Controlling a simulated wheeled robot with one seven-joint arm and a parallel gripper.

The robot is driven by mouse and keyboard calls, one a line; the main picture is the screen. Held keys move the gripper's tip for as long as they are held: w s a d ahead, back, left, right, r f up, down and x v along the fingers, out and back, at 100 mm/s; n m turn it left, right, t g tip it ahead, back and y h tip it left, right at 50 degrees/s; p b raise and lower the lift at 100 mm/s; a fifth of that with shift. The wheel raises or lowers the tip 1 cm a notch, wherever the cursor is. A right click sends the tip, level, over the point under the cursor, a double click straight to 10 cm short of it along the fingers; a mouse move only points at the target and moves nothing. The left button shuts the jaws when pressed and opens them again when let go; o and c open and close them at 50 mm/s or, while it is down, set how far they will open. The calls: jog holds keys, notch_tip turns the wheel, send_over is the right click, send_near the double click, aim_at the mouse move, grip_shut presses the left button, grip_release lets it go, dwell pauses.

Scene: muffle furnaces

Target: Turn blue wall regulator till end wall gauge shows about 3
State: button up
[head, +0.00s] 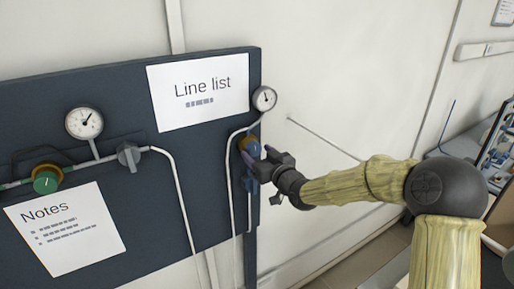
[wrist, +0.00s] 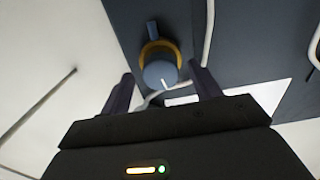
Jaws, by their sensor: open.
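The blue wall regulator (head: 252,148) sits near the right end of the dark panel. In the wrist view it is a round blue knob (wrist: 160,74) with a white mark and a yellow-brown collar behind it. The end wall gauge (head: 264,98) is a small white dial above the regulator; its needle shows but its numbers are too small to read. My gripper (head: 262,166) is at the regulator in the head view. In the wrist view my gripper (wrist: 162,88) is open, its two fingers apart on either side below the knob. Contact cannot be told.
A green regulator (head: 46,180), a larger gauge (head: 84,123) and a grey valve (head: 130,156) are on the panel (head: 100,85) to the left. White pipes run down beside the blue regulator. The wall to the right is mostly bare.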

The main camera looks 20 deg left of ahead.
jog(key=shift+w+a, duration=0.4)
jog(key=shift+a, duration=0.1)
jog(key=c, duration=1)
jog(key=shift+f, duration=0.1)
jog(key=shift+f+b, duration=0.1)
jog(key=shift+b, duration=0.7)
jog(key=shift+m, duration=0.3)
jog(key=o, duration=1)
